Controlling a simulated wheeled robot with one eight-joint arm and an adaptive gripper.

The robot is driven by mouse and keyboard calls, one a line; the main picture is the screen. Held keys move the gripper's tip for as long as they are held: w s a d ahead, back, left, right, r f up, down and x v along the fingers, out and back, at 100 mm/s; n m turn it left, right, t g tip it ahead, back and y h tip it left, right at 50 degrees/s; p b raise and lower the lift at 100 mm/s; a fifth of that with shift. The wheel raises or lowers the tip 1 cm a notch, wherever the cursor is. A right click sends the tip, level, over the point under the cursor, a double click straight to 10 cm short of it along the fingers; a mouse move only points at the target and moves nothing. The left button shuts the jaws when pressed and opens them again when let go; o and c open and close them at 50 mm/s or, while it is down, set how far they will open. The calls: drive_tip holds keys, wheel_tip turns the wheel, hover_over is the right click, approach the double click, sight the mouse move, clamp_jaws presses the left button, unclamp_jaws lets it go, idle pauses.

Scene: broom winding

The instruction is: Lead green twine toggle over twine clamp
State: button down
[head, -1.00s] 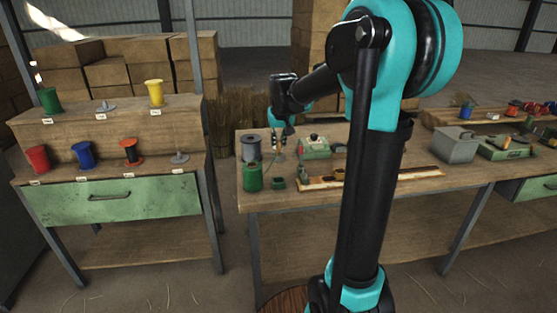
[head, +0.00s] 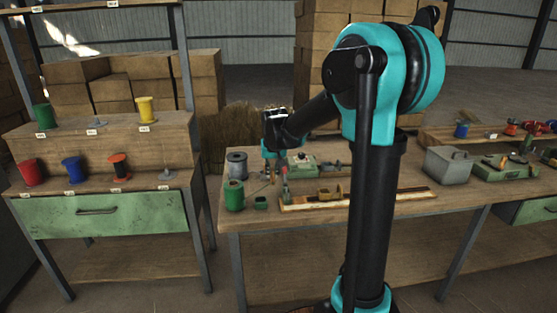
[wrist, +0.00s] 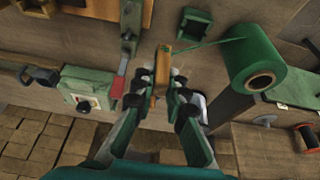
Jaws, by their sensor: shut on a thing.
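My gripper (wrist: 162,88) is shut on an orange-brown toggle (wrist: 161,70) in the wrist view. Green twine (wrist: 208,44) runs from the toggle's upper end to the big green spool (wrist: 258,66) at the right. In the head view my gripper (head: 270,168) is above the table's left part, right of the green spool (head: 234,196). A green metal post with a red lever (wrist: 128,40), which looks like the twine clamp, stands left of the toggle, apart from it. It also shows in the head view (head: 285,187), just right of my gripper.
A small green open box (wrist: 194,24) lies between toggle and spool. A green box with a dial (wrist: 86,95) is left of my gripper. A grey spool (head: 237,165) stands behind the green one. A long wooden board (head: 410,195) lies along the table front.

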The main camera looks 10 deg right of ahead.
drive_tip(key=d, duration=1.4)
drive_tip(key=shift+d+f, duration=0.25)
drive_tip(key=shift+d, duration=0.15)
